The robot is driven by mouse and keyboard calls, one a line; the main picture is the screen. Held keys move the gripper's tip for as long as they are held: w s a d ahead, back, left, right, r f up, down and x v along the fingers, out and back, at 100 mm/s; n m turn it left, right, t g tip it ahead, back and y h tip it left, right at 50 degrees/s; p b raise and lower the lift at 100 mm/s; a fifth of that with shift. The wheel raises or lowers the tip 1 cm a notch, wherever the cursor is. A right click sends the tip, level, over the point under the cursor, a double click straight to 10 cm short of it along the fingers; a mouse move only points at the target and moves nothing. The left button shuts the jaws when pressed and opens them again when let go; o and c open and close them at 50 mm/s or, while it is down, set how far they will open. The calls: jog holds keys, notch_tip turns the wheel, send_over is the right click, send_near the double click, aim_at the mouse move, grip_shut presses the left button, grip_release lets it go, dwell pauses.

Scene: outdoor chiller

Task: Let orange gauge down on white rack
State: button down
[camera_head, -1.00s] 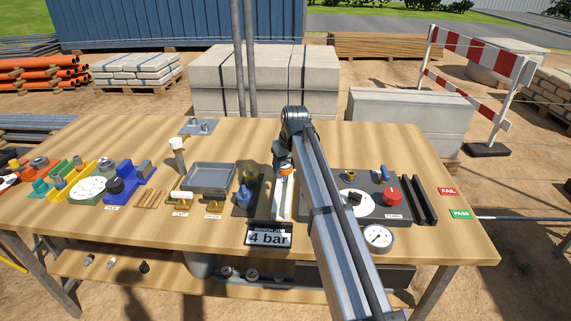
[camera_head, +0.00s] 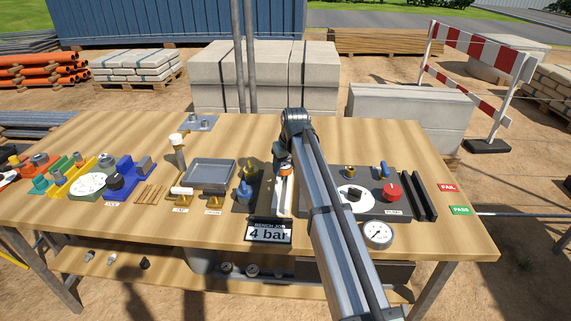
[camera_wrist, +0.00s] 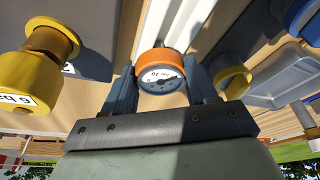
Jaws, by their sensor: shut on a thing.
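The orange gauge (camera_wrist: 148,58) has an orange rim and a white dial face. It sits between the two fingers of my gripper (camera_wrist: 161,80), which is shut on it. In the head view a little orange of the gauge (camera_head: 285,169) shows below my wrist, over the far part of the white rack (camera_head: 283,201). The white rack is a narrow pale strip on the bench, and it runs behind the gauge in the wrist view (camera_wrist: 185,22). I cannot tell whether the gauge touches the rack. My arm hides the rack's right side.
A yellow fitting and a blue fitting (camera_head: 245,194) stand on a dark plate just left of the rack. A dark panel with a red knob (camera_head: 391,193) is to the right. A loose gauge (camera_head: 378,234) stands near the front edge. The bench's back right is clear.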

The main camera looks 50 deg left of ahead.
aim_at(288, 171)
jog(key=shift+f, duration=0.1)
grip_release()
dwell(0.7)
jog(key=shift+v, duration=3.5)
jog(key=v, duration=1.3)
jog(key=shift+d+r, duration=0.25)
jog(key=shift+r, duration=0.1)
